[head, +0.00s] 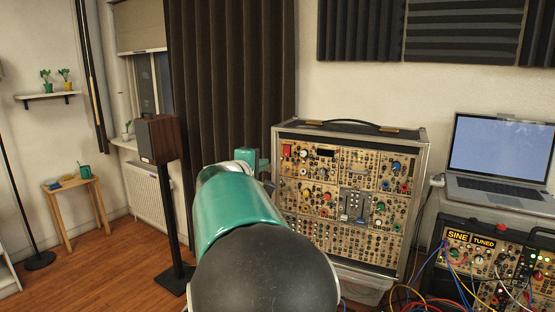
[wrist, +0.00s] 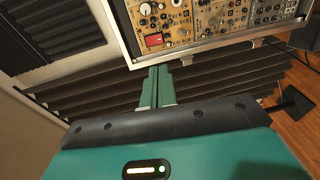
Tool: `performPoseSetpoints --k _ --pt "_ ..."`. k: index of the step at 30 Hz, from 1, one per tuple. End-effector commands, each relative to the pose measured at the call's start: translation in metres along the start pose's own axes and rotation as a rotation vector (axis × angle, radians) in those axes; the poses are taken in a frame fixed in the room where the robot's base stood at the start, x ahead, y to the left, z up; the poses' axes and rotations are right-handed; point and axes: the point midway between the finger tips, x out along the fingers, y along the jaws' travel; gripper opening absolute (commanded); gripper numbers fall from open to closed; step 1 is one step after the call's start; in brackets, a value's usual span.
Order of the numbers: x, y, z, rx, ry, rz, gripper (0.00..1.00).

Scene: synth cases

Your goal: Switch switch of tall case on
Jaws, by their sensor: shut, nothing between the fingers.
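The tall case (head: 349,130) is a silver-edged case with a black handle and a front full of tan modules. It stands right of centre in the head view, and its panel edge also shows at the top of the wrist view (wrist: 124,33). A red switch (head: 286,151) sits at the panel's upper left corner; it also shows in the wrist view (wrist: 153,40). I cannot tell its position. My gripper (wrist: 160,70) is shut and empty, its green fingertips just outside the case's edge, near the switch and apart from it. In the head view, my arm partly hides the gripper (head: 262,163).
A second, lower case (head: 485,250) with cables stands at the right, with a laptop (head: 500,150) behind it. A speaker (head: 157,139) on a black stand and a wooden stool (head: 73,188) are at the left. A dark curtain (head: 225,80) hangs behind my arm. The left floor is partly open.

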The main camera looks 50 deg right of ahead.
Motion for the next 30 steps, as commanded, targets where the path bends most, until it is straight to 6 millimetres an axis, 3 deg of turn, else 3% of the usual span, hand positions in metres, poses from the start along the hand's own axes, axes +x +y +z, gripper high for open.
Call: performPoseSetpoints --k 5,21,30 --pt "0.019 -0.001 0.001 -0.002 -0.003 0.000 0.00" --pt "0.121 -0.001 0.001 -0.002 -0.003 -0.001 0.00" --pt "0.138 0.000 0.000 0.000 0.001 -0.002 0.00"
